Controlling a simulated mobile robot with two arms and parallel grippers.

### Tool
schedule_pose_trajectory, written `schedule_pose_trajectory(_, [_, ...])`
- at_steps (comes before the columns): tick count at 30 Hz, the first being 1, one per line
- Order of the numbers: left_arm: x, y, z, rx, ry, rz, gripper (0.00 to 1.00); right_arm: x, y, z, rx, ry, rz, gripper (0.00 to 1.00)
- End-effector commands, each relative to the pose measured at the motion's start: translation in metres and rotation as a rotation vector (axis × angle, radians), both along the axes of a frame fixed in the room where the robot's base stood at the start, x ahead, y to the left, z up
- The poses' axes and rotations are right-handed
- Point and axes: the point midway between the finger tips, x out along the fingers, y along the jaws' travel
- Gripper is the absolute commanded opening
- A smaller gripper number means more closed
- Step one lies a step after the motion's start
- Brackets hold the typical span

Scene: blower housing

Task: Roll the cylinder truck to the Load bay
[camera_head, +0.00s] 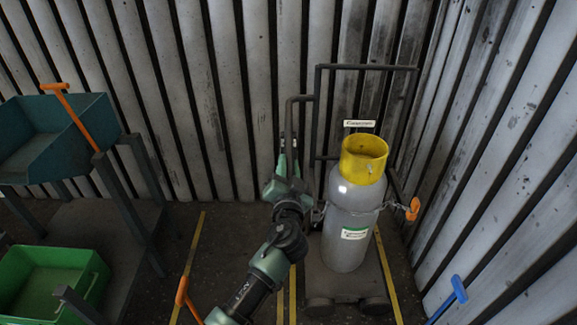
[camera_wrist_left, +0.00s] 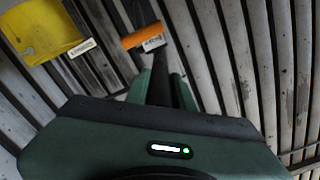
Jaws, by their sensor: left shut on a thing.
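The cylinder truck (camera_head: 317,283) is a dark tube frame on a low wheeled base against the back wall. It carries an upright grey gas cylinder (camera_head: 346,252) with a yellow collar (camera_head: 364,158), held by a chain; the collar also shows in the left wrist view (camera_wrist_left: 42,30). My left gripper (camera_head: 287,165) is shut on the dark handle tube at the truck's left side; in the left wrist view the fingers (camera_wrist_left: 163,88) close around a dark tube. My right gripper is out of view. I cannot pick out a Load bay by name.
A teal bin (camera_head: 92,118) on a dark stand and a green crate (camera_head: 44,283) are at the left. Yellow floor lines (camera_head: 188,262) run beside the truck. A blue handle (camera_head: 458,289) is at right. Corrugated walls close the back and right.

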Motion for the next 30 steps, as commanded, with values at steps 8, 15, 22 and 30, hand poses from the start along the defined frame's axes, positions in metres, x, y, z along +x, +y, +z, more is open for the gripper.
schedule_pose_trajectory(8, [0.000, 0.000, -0.001, 0.000, 0.001, -0.001, 0.00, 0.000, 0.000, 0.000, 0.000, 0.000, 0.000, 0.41])
schedule_pose_trajectory(15, [0.000, 0.010, -0.001, 0.001, 0.001, -0.001, 0.00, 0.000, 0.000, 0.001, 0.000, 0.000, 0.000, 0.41])
schedule_pose_trajectory(22, [0.000, 0.043, 0.000, 0.003, 0.001, 0.004, 0.00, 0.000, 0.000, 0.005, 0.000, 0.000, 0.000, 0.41])
schedule_pose_trajectory(30, [0.000, 0.095, 0.000, 0.002, 0.001, 0.006, 0.00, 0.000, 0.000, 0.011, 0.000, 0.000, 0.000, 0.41])
